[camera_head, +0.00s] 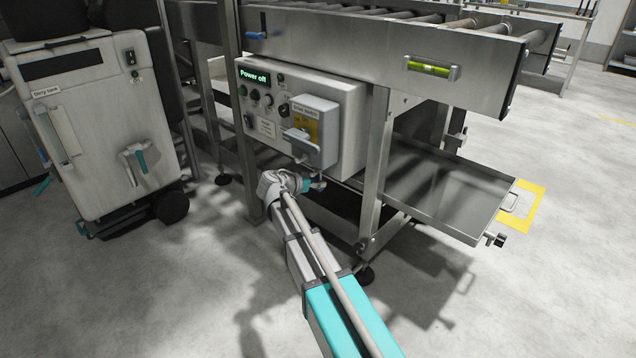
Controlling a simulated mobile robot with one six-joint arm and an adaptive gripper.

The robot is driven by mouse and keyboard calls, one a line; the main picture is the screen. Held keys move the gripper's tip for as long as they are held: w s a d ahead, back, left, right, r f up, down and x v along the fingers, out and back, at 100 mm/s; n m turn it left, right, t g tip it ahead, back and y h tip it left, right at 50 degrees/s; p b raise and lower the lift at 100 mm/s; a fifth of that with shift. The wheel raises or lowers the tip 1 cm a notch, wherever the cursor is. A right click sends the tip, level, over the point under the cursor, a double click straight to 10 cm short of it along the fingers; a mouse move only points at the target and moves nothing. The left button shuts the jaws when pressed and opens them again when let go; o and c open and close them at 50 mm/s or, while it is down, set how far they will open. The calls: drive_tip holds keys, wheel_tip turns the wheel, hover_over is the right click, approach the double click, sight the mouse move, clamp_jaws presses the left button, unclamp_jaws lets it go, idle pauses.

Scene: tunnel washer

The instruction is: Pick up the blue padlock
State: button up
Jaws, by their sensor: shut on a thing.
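My gripper (317,184) is small and partly hidden at the far end of my arm. It is just below the grey switch box on the control panel, in front of the steel frame. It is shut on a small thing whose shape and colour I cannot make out. I cannot clearly pick out a blue padlock in this view. The grey switch box (325,118) has a yellow label and a light grey handle (300,140).
The control panel (350,95) shows "Power off". The roller conveyor (455,65) runs above a low steel tray (440,190) at the right. A small blue handle (257,36) is on the conveyor side. A wheeled dirty tank (105,125) stands left. The floor at front left is clear.

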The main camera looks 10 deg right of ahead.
drive_tip(key=shift+r, duration=0.1)
drive_tip(key=shift+a+r+p, duration=0.1)
drive_tip(key=shift+r+p, duration=0.75)
drive_tip(key=shift+p, duration=0.1)
drive_tip(key=s+a, duration=1)
drive_tip(key=a, duration=0.4)
drive_tip(key=shift+s+a+f, duration=0.2)
drive_tip(key=shift+s, duration=0.1)
drive_tip(key=shift+r, duration=0.1)
wheel_tip(320, 180, up, 14)
drive_tip(key=p, duration=1.4)
drive_tip(key=shift+r, duration=0.25)
drive_tip(key=shift+s, duration=0.2)
